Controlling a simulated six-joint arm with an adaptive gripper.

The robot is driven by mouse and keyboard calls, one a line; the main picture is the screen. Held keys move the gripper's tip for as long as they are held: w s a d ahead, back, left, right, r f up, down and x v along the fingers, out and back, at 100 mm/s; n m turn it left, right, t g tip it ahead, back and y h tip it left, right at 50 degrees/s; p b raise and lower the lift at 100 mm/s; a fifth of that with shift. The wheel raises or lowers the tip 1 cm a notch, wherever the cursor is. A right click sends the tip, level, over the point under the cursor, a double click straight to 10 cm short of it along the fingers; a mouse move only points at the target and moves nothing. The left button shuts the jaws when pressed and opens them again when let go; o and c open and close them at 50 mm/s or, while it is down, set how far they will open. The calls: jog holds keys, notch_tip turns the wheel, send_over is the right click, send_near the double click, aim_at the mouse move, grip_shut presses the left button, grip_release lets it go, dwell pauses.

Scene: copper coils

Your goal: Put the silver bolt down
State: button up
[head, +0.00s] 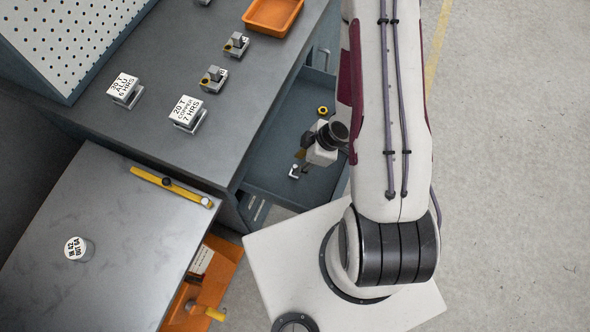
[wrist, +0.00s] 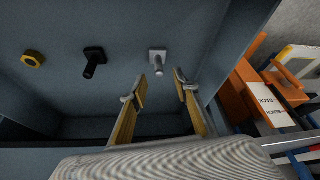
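The silver bolt (wrist: 157,62) stands on its square head on the drawer floor, shank up, in the wrist view. It also shows in the head view (head: 293,172) near the drawer's front-left part. My gripper (wrist: 157,86) is open and empty, its two yellow fingers apart with the tips just short of the bolt in the picture. In the head view my gripper (head: 301,156) hangs over the drawer close to the bolt. I see no contact between fingers and bolt.
The open blue-grey drawer (head: 265,172) also holds a black bolt (wrist: 94,60) and a yellow nut (wrist: 33,59). Drawer walls stand close on the right in the wrist view. The grey bench (head: 150,85) carries labelled blocks.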

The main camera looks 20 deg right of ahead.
aim_at(295, 166)
jog(key=shift+x, duration=2.1)
grip_shut()
